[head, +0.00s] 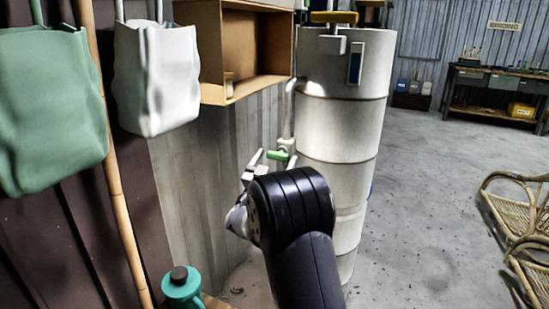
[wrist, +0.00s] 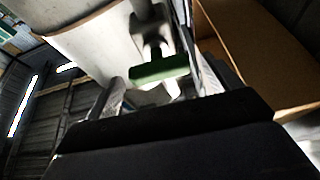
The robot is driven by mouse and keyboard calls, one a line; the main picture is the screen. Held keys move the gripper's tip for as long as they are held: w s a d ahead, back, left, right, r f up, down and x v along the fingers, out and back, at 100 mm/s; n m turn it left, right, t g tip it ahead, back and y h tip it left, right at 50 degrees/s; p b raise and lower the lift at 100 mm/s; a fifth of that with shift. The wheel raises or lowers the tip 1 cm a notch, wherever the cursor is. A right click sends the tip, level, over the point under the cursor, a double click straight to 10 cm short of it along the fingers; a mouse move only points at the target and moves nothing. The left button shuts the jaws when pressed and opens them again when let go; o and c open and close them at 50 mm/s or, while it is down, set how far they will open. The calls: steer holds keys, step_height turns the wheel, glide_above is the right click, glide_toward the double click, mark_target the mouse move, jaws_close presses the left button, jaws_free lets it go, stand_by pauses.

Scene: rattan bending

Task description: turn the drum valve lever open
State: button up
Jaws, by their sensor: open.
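The green valve lever (head: 277,155) sits on a small pale valve at the lower end of a pipe, against the left side of the tall light-grey drum (head: 342,125). In the wrist view the lever (wrist: 160,69) lies crosswise just ahead of the jaws, with the dark valve stem behind it. My gripper (head: 256,163) is open, in front of and close to the lever, partly hidden by my black wrist. In the wrist view one finger of my gripper (wrist: 163,88) is on each side of the lever. Whether either finger touches it, I cannot tell.
An open cardboard-coloured box (head: 248,50) is on the wall above left of the valve. A green bag (head: 50,105) and a white bag (head: 155,80) hang at left. A teal bottle (head: 182,288) stands low at left. Rattan chairs (head: 520,230) are at right, with clear floor between.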

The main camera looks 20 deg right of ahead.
steer(key=shift+x, duration=1.1)
steer(key=c, duration=1)
